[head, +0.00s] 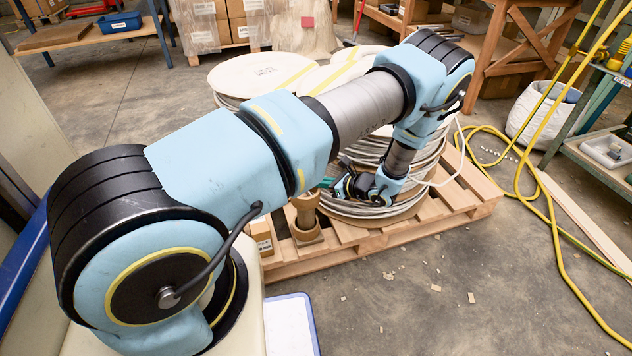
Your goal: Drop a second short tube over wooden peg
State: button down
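A tan, upright, peg-like piece (306,204) stands at the near left edge of the pallet, wider at its top and base. I cannot tell whether a tube sits around it. My gripper (342,186) is just to its right, at about the height of its top, and points left. A small teal-green piece (326,182) shows at the gripper's tip, close to the peg's top. I cannot tell whether it is a short tube or part of the gripper. The fingers are too small and dark to read. No other short tube can be made out.
The wooden pallet (455,207) carries large coiled stacks with pale round tops (252,75). A small cardboard box (262,238) sits left of the peg. Yellow hose (556,245) and wood scraps lie on the floor at right. My arm hides part of the pallet.

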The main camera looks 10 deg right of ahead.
aim_at(316, 189)
jog(key=shift+f+b, duration=1.35)
jog(key=shift+f, duration=0.55)
dwell(1.8)
jog(key=c, duration=1.5)
grip_release()
jog(key=shift+c, duration=0.2)
jog(key=o, duration=0.5)
jog(key=shift+o, duration=0.5)
jog(key=o, duration=0.4)
jog(key=shift+r, duration=0.2)
jog(key=shift+r+p, duration=3)
jog(key=shift+r, duration=0.85)
